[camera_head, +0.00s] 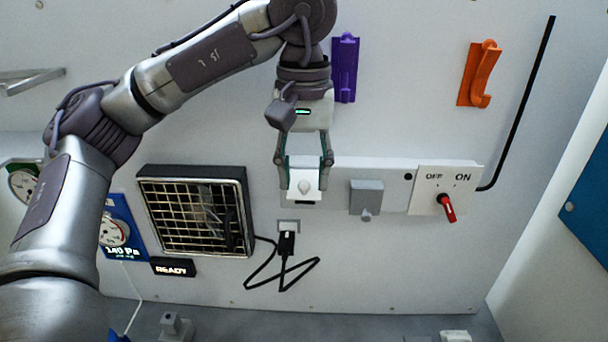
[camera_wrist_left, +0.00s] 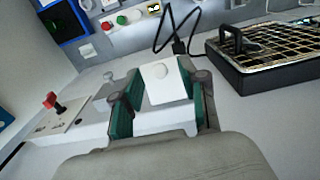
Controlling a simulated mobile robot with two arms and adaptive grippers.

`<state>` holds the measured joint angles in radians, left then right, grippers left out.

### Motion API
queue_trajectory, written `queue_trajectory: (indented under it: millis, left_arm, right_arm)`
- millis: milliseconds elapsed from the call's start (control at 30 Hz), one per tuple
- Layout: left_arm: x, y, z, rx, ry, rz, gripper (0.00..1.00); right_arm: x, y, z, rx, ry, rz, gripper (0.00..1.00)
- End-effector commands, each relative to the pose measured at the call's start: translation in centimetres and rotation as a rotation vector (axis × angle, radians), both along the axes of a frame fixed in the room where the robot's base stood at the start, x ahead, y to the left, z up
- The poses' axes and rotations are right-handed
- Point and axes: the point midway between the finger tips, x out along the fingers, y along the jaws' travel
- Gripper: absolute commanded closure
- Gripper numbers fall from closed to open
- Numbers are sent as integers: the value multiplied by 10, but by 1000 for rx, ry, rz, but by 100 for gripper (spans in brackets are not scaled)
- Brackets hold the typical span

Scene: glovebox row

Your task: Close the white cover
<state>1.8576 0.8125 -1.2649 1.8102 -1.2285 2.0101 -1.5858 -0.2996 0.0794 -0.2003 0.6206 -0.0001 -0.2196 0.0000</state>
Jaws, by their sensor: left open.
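The white cover (camera_head: 304,183) is a small square plate with a round white knob, on the wall strip in the head view. It also shows in the left wrist view (camera_wrist_left: 166,84), where its knob faces the camera. My left gripper (camera_head: 305,190) is open, with one green-padded finger on each side of the cover. In the left wrist view the fingers (camera_wrist_left: 162,105) flank it; whether they touch its edges I cannot tell. What lies behind the cover is hidden. My right gripper is not in view.
A grey cover (camera_head: 366,195) with a knob and an OFF/ON panel with a red switch (camera_head: 447,207) are to the right. A black plug (camera_head: 286,242) with a cable is below. A black grille box (camera_head: 196,211) stands left. Purple (camera_head: 345,68) and orange (camera_head: 479,73) handles are above.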

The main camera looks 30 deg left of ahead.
Motion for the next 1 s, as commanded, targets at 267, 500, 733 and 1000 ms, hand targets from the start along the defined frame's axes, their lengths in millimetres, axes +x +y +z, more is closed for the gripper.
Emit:
queue_trajectory:
  millis: [267,500,733,1000]
  left_arm:
    - [0,0,-6,-1,0,0,57]
    - [0,0,-6,-1,0,0,80]
    - [0,0,-5,-1,0,0,100]
    - [-2,-1,-9,14,-32,-1,100]
  right_arm:
    - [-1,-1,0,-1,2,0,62]
    - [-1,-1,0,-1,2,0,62]
    - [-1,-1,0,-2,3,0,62]
    - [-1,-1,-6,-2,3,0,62]
